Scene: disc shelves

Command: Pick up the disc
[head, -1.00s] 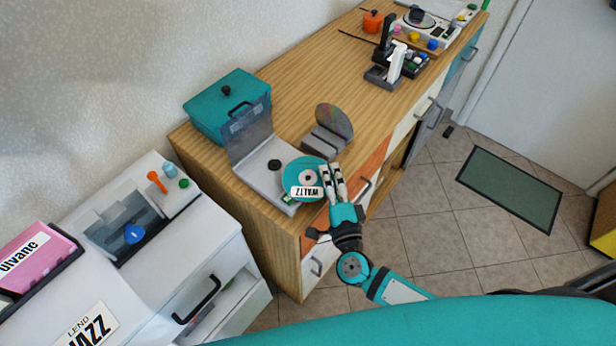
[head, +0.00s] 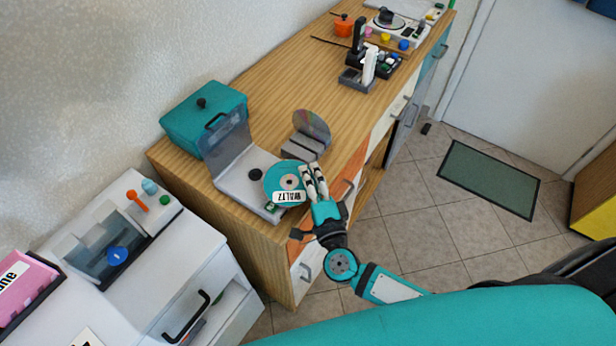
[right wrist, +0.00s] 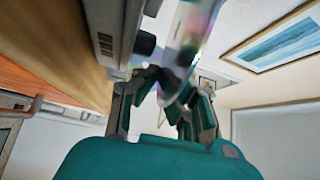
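A teal disc (head: 284,172) with a pale centre and a white label that seems to read "WALTZ" shows above the front right of a grey disc player (head: 232,181) with its lid raised. My right gripper (head: 311,172) reaches in from the front, its fingers at the disc's right edge. In the right wrist view the shiny disc (right wrist: 189,50) shows nearly edge-on between the fingertips (right wrist: 172,88), which look closed on its rim. The disc hides part of the player. I cannot tell the gap between disc and player. My left gripper is not in view.
A second, shiny disc (head: 312,126) stands upright in a grey holder (head: 302,148) behind. A teal lidded box (head: 203,120) is at the back left. A white cabinet (head: 165,275) stands left of the wooden counter (head: 270,95). The counter's middle is clear.

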